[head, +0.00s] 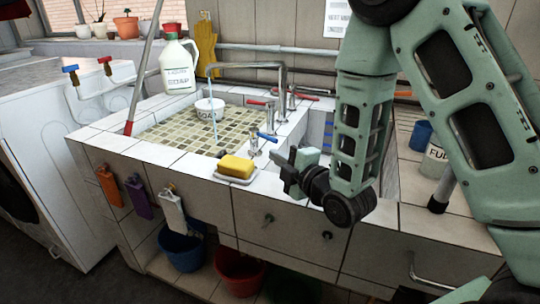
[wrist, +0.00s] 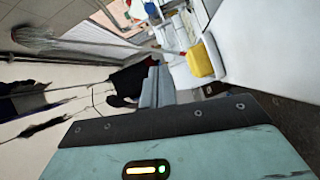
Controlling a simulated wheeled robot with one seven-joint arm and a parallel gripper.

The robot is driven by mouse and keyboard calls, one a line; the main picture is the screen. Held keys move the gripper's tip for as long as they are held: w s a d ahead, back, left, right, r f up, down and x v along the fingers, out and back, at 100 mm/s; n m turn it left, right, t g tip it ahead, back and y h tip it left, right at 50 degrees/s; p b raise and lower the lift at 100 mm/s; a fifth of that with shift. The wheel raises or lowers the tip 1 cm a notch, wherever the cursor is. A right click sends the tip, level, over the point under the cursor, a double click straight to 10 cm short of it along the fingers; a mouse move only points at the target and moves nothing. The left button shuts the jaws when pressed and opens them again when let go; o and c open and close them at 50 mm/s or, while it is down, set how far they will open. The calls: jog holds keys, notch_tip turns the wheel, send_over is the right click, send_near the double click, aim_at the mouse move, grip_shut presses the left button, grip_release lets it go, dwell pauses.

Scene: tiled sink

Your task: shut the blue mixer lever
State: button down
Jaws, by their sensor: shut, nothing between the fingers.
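The blue mixer lever (head: 266,137) sits on a small tap body at the sink's front right rim, behind the yellow sponge. A metal spout (head: 240,66) reaches left over the tiled basin, and a thin stream of water (head: 214,118) falls from it. My gripper (head: 281,160) is shut and empty, just right of and a little in front of the blue lever, with a visible gap. In the wrist view, its dark fingers (wrist: 150,88) show at the middle; I cannot make out the lever there.
A yellow sponge (head: 237,166) lies on a white dish on the front rim; it also shows in the wrist view (wrist: 199,61). A red lever (head: 257,102) is farther back.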

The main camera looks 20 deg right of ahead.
aim_at(277, 142)
jog(key=shift+w+f+b, duration=0.1)
jog(key=shift+f+b, duration=0.2)
jog(key=shift+b, duration=0.2)
jog(key=x, duration=0.5)
jog(key=r+x, duration=0.1)
jog(key=x, duration=0.1)
jog(key=shift+w+a+f, duration=0.1)
jog(key=shift+w+a, duration=0.05)
jog(key=shift+w, duration=0.2)
jog(key=shift+w+d+f+p, duration=0.1)
jog(key=shift+w+d+f, duration=0.15)
jog(key=shift+d, duration=0.3)
jog(key=shift+w+d+f+p, duration=0.1)
jog(key=shift+w+d, duration=0.25)
jog(key=shift+d, duration=0.2)
jog(key=shift+w+d+f+p, duration=0.1)
jog(key=shift+w+d+f, duration=0.15)
jog(key=shift+d, duration=0.35)
jog(key=d+b, duration=0.1)
jog(key=b, duration=0.1)
jog(key=w+d+b, duration=0.1)
jog(key=shift+d+f+b, duration=0.1)
jog(key=shift+f+b, duration=0.05)
jog(key=shift+b, duration=0.25)
jog(key=shift+w+d+r, duration=0.1)
jog(key=shift+d+r, duration=0.15)
jog(key=shift+d, duration=0.05)
